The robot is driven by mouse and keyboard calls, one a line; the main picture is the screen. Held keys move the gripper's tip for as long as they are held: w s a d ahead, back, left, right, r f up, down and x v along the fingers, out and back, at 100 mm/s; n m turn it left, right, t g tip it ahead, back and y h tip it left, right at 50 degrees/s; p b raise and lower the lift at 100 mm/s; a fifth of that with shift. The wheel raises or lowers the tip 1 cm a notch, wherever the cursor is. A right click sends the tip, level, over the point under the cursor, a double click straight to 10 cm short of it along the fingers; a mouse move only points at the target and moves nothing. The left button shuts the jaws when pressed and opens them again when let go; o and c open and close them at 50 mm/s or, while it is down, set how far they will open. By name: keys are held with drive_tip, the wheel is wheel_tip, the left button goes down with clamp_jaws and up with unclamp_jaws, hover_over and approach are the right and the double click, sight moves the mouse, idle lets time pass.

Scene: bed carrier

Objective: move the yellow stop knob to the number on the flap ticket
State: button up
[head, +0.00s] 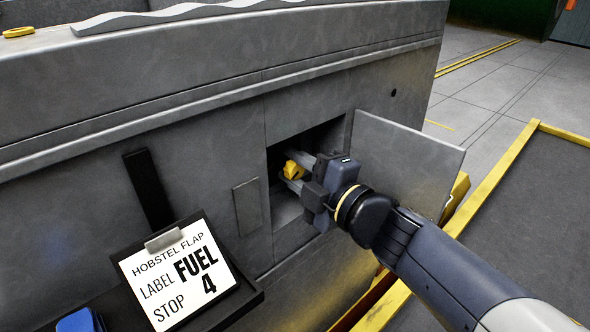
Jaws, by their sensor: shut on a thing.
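The yellow stop knob (292,170) is inside a square recess in the grey machine side, in the head view. My gripper (297,172) reaches into the recess from the right and is shut on the knob. The numbers around the knob are hidden or too small to read. The flap (411,150) stands open, hinged at the right of the recess. The flap ticket (177,277) is clipped on a black stand at the lower left and reads "HOBSTEL FLAP, LABEL FUEL, STOP 4".
A closed small panel (248,204) lies left of the recess. A blue object (80,321) is at the bottom left. A yellow ring-like item (18,32) lies on top of the machine. A yellow-edged dark platform (530,215) is at the right.

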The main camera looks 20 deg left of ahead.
idle(0.3)
drive_tip(key=o, duration=1)
drive_tip(key=shift+p+v, duration=2.15)
drive_tip(key=shift+v, duration=3.3)
drive_tip(key=shift+a, duration=0.1)
drive_tip(key=b+x, duration=0.4)
drive_tip(key=x, duration=0.5)
drive_tip(key=shift+w+a+f, duration=0.15)
drive_tip(key=shift+w+a, duration=0.05)
drive_tip(key=shift+a, duration=0.15)
drive_tip(key=shift+w+a, duration=0.25)
drive_tip(key=shift+a, duration=0.2)
